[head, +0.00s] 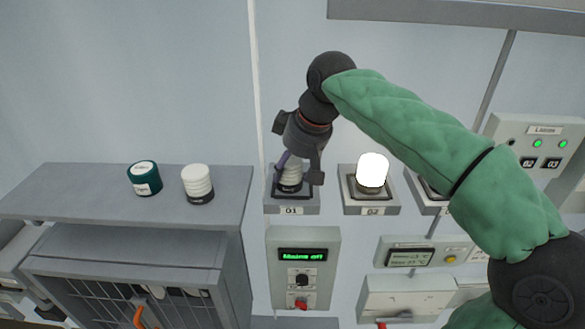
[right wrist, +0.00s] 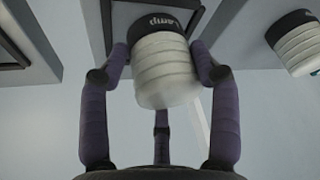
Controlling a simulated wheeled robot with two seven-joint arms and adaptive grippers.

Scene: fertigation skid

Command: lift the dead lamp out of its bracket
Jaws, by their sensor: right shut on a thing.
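The dead lamp (head: 290,180), white, ribbed and unlit with a black base, is at the bracket marked 01 (head: 291,209). My right gripper (head: 299,172) comes down on it from above, with fingers on both sides. In the right wrist view the gripper (right wrist: 163,66) is shut around the lamp's ribbed body (right wrist: 162,72), and its black lettered base points to the top of the picture. I cannot tell whether the base is still seated in the bracket. My left gripper is not in view.
A lit lamp (head: 372,170) stands in bracket 02 to the right. A similar unlit white lamp (head: 197,183) and a dark green canister (head: 144,178) stand on the grey cabinet top (head: 85,185) at left. A panel (head: 303,255) reading "Mains off" hangs below bracket 01.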

